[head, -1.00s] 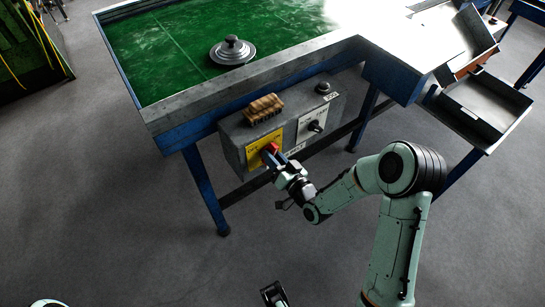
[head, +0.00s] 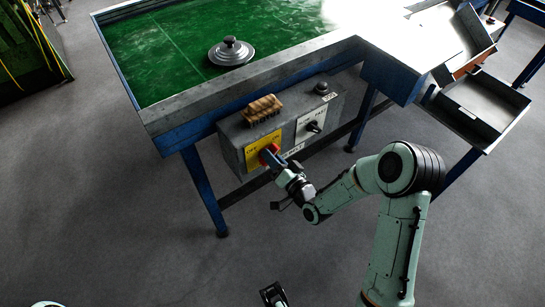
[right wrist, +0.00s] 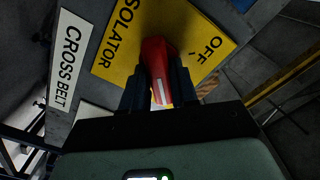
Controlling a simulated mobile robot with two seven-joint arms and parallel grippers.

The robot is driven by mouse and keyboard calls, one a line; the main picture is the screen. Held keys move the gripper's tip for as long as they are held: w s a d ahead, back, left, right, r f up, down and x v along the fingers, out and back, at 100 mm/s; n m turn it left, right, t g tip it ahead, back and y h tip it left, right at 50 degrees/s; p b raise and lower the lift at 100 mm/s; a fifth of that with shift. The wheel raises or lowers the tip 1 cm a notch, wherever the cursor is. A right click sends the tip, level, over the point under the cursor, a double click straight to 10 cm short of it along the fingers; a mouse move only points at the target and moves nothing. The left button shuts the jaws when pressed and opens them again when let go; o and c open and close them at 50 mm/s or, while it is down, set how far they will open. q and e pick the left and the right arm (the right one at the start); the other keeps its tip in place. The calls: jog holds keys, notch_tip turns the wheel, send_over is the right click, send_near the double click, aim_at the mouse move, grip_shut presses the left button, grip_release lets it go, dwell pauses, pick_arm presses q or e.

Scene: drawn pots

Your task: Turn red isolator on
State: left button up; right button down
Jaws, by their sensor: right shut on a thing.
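The red isolator handle (head: 265,156) sits on a yellow plate (head: 252,155) on the front of a grey control box below the green table. My right gripper (head: 272,158) is at the handle and partly hides it. In the right wrist view the red handle (right wrist: 156,62) is between the two dark fingers (right wrist: 157,88), which are shut on it. The yellow plate (right wrist: 112,52) there reads ISOLATOR and OFF. My left gripper (head: 273,293) shows only in part at the bottom edge, away from the box; its opening is unclear.
The grey control box (head: 232,138) also has a white plate with a black knob (head: 314,127) and a black button (head: 321,88). A wooden brush (head: 262,109) lies on top. A metal lidded disc (head: 231,52) rests on the green table. The floor in front is clear.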

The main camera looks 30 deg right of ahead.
jog(key=c, duration=1)
grip_release()
jog(key=shift+o, duration=0.2)
jog(key=shift+s, duration=0.15)
pick_arm(q)
notch_tip(320, 180, up, 6)
jog(key=s+g+p, duration=0.1)
jog(key=s+p, duration=0.1)
jog(key=p, duration=0.5)
jog(key=shift+s, duration=0.15)
pick_arm(e)
jog(key=s+d, duration=0.1)
jog(key=s, duration=1.2)
